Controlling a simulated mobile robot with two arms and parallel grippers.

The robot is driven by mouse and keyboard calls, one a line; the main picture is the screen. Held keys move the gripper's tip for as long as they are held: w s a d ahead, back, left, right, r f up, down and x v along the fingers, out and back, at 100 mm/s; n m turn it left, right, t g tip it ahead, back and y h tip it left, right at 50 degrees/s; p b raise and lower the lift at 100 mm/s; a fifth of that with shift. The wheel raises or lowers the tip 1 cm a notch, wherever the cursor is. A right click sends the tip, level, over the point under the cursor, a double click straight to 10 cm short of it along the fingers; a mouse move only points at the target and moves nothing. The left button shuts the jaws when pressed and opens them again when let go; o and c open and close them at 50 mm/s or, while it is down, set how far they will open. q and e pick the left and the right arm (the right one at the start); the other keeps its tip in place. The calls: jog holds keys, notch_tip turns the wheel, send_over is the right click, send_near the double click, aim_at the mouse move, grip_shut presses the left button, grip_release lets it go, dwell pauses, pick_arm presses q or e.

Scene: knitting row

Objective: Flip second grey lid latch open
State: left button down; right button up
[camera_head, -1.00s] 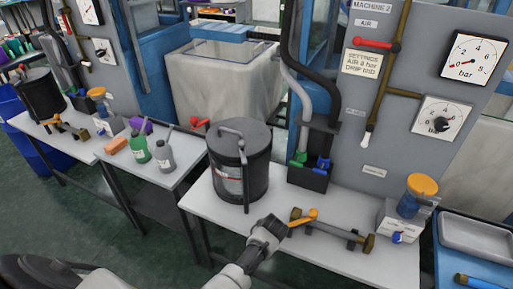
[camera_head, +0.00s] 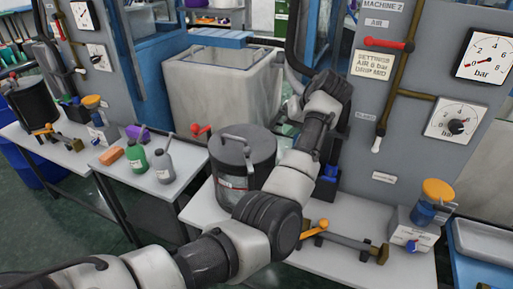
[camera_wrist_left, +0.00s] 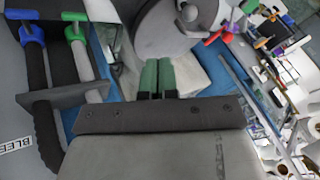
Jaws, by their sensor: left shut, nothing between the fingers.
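The near black drum (camera_head: 232,182) stands on the table below Machine 2 with its dark lid (camera_head: 232,147) on. A grey bar, seemingly its lid latch (camera_head: 238,139), lies over the lid and bends down the front right side. In the left wrist view the round grey lid (camera_wrist_left: 160,38) is at the top, with a grey fitting (camera_wrist_left: 188,13) near its edge. My left gripper (camera_wrist_left: 157,66) is shut and empty, its green-sided fingers pointing toward the lid. I cannot tell whether they touch it. My right gripper is not in view.
A holder (camera_wrist_left: 65,95) with blue- and green-capped hoses is at left in the wrist view. The brass bar with an orange lever (camera_head: 316,229) lies on the table's front. A jar with an orange cap (camera_head: 437,190) stands right. Bottles (camera_head: 162,160) stand on the left table.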

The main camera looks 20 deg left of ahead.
pick_arm(q)
jog(key=shift+f, duration=0.1)
jog(key=p, duration=0.3)
send_near(248, 158)
jog(key=w+a+f, duration=0.2)
jog(key=w+f, duration=0.1)
jog(key=f, duration=0.1)
jog(key=shift+s+a, duration=0.2)
jog(key=shift+a, duration=0.05)
